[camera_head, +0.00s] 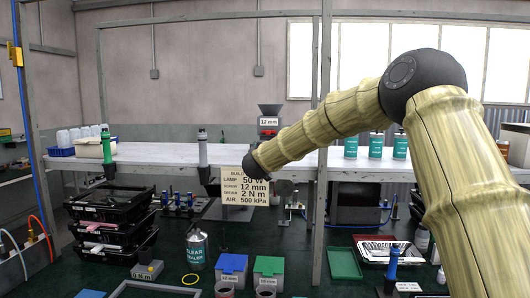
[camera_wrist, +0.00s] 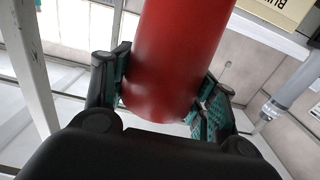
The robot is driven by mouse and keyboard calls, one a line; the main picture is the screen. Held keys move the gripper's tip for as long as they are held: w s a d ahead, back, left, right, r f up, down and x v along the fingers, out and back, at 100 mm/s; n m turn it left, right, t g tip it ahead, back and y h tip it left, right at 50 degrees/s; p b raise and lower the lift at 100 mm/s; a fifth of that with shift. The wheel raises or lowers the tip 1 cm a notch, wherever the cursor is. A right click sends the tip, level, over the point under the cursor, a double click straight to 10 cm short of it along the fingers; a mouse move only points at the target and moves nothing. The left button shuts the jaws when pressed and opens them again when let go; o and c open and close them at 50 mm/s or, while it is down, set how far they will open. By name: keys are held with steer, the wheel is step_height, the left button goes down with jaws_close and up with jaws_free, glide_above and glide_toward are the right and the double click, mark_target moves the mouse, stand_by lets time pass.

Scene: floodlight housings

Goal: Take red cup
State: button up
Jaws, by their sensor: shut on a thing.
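In the wrist view, the red cup (camera_wrist: 182,50) is a smooth red cylinder between the teal-padded fingers of my gripper (camera_wrist: 166,82). The fingers touch it on both sides, so my gripper is shut on it. The cup's upper part runs out of the top of the picture, and its opening does not show. In the head view, my arm reaches left towards the workbench. Its dark end is by the sign, and I cannot make out the fingers or the cup there.
A build sign (camera_head: 243,188) stands at the white bench (camera_head: 290,156). Several teal-labelled bottles (camera_head: 375,146) are on the bench at right. Stacked black trays (camera_head: 113,222), a clear sealer bottle (camera_head: 197,247), a blue-lidded bin (camera_head: 232,268) and a green tray (camera_head: 344,263) are nearer.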

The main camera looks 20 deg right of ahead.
steer(key=shift+s+a+r+p, duration=0.1)
steer(key=shift+s+r+p, duration=0.05)
steer(key=shift+r+p, duration=0.15)
stand_by(0.4)
steer(key=v, duration=0.8)
steer(key=shift+s+b, duration=0.2)
steer(key=shift+b, duration=0.15)
stand_by(0.8)
steer(key=shift+a+r, duration=0.1)
steer(key=shift+r, duration=0.1)
steer(key=s+r+p, duration=0.1)
steer(key=s+a+r+p, duration=0.1)
steer(key=shift+s+a+r, duration=0.15)
steer(key=shift+s+r, duration=0.25)
stand_by(0.5)
